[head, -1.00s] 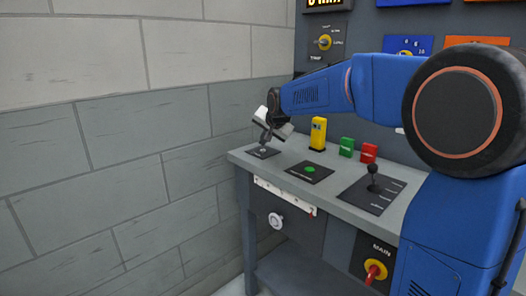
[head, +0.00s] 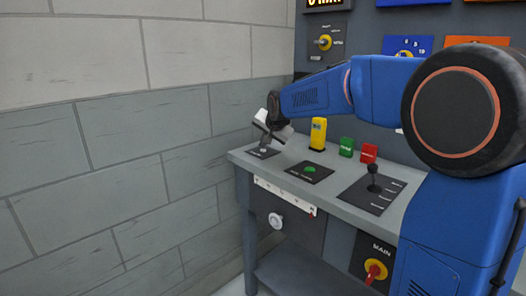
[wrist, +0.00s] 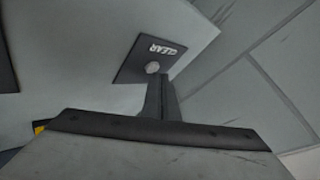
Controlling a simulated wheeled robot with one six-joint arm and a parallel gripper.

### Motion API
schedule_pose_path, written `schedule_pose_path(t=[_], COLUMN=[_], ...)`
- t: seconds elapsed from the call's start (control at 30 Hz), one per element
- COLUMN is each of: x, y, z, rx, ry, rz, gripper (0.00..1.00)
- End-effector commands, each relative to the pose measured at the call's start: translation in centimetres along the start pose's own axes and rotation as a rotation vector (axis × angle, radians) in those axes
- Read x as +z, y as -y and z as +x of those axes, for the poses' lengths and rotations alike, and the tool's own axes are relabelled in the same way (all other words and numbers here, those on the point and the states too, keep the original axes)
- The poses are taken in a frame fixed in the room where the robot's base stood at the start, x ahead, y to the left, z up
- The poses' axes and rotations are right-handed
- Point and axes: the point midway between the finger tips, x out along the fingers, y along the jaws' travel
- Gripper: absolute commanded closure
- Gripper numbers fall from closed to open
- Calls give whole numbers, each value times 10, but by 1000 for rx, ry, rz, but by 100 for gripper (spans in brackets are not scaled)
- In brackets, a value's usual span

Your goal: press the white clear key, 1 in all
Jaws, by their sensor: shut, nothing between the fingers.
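The white clear key (wrist: 152,67) is a small round button on a black plate lettered CLEAR (wrist: 158,47), seen in the wrist view. In the head view the plate (head: 263,153) lies at the left end of the grey bench top. My gripper (head: 264,146) is shut and empty, pointing down above this plate. In the wrist view the shut fingers (wrist: 160,82) show just below the key. The fingertips look close to the key, but I cannot tell whether they touch it.
A green button on a black plate (head: 310,172), a yellow block (head: 318,133), a green block (head: 346,147), a red block (head: 369,152) and a black lever (head: 374,176) stand to the right on the bench (head: 330,192). A grey block wall (head: 120,150) lies close on the left.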

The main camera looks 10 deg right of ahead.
Motion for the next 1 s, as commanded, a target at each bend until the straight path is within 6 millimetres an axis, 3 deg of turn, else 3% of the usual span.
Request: schedule_pose_path(t=[1.0], x=[4], y=[-4], z=[6], rx=[0], ry=[0], rz=[0], gripper=[100])
